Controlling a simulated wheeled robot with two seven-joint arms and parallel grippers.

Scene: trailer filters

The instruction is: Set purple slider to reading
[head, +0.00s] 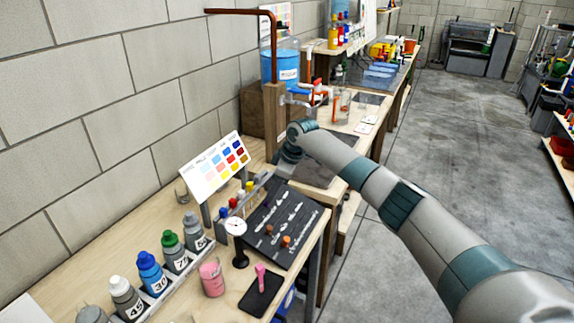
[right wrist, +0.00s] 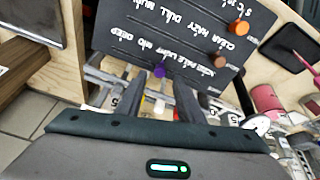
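A dark sloped board (head: 262,222) with rows of white lettering stands on the bench; it fills the upper part of the right wrist view (right wrist: 185,22). The purple slider knob (right wrist: 159,70) sits along the row lettered none, pale, light, mid, deep, near its middle; I cannot tell the exact mark. A brown knob (right wrist: 219,58) and an orange knob (right wrist: 239,27) sit on the other rows. My right gripper (right wrist: 160,88) has its fingers apart and empty, with the purple knob just beyond the gap between the tips. In the head view it is near the board's far end. My left gripper is not visible.
A colour chart (head: 213,165) stands behind the board. Numbered bottles (head: 151,272), a dial gauge (head: 236,228), a pink-filled beaker (head: 212,277) and a pink item on a black pad (head: 258,297) crowd the near side. The floor (head: 455,130) at right is open.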

